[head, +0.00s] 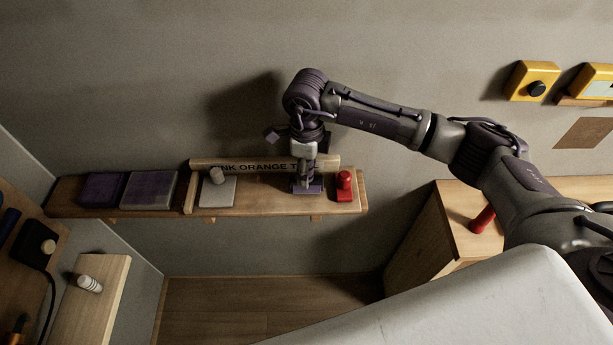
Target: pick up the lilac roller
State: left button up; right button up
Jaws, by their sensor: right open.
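A lilac piece (313,189), which looks like the lilac roller, sits on the wooden wall shelf (262,203), between a grey block and a red piece. My right gripper (306,176) points down directly over it, with its fingers open at or just above the lilac piece. The fingers and wrist hide part of it, and I cannot tell whether they touch it. My left gripper is not in view.
A red piece (345,187) stands close to the right of the gripper. A grey block with a knob (217,190) stands to the left. A lettered wooden strip (240,165) runs behind. Dark purple blocks (150,189) lie further left. A wooden cabinet (428,240) stands right.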

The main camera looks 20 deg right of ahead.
grip_shut()
jog(key=shift+r, duration=0.1)
notch_tip(320, 180, up, 9)
jog(key=b, duration=0.3)
jog(key=shift+r, duration=0.45)
jog(key=c, duration=0.7)
grip_release()
jog(key=c, duration=0.4)
